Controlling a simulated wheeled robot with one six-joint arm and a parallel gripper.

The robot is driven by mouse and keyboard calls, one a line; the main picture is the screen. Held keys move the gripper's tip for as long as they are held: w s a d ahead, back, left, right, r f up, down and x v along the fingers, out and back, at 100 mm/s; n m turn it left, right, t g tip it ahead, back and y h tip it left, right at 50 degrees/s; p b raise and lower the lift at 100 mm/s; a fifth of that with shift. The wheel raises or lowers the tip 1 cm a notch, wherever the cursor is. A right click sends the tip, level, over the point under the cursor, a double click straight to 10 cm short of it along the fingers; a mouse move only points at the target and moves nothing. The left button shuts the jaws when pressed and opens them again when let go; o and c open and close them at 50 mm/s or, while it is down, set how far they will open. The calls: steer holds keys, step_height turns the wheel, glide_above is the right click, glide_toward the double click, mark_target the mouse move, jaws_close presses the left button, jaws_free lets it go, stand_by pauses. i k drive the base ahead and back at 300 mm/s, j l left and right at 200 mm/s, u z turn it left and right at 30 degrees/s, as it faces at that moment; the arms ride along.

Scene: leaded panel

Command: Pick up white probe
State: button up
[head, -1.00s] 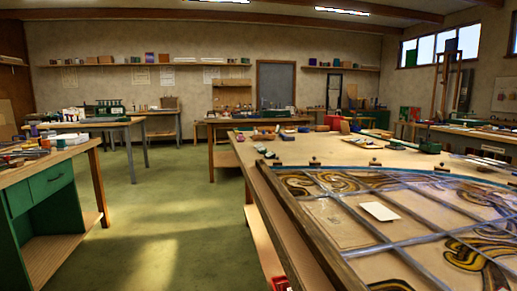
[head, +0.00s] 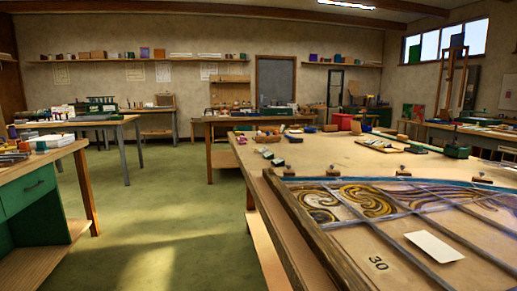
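I cannot make out a white probe for certain in the head view. A flat white rectangular piece (head: 434,247) lies on the leaded panel (head: 362,237) at the lower right. The panel has grey lead lines, swirling brown and gold patterns, and a section marked "30". It lies on the large wooden workbench (head: 338,153). My gripper is not in view.
A wooden rail (head: 310,236) runs along the bench's left edge. Small bottles (head: 270,158), a red container (head: 342,122) and a green tool (head: 457,151) sit farther back. A green-fronted bench (head: 30,192) stands left. Green floor (head: 170,210) between is clear.

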mark_target(264, 150)
steer(key=i+j, duration=0.15)
steer(key=i, duration=0.5)
steer(key=i+j, duration=0.2)
steer(key=i, duration=0.4)
steer(key=i+j, duration=0.15)
steer(key=i, duration=0.5)
steer(key=i+j+u, duration=0.1)
steer(key=i, duration=0.5)
steer(key=i+j, duration=0.25)
steer(key=i, duration=0.4)
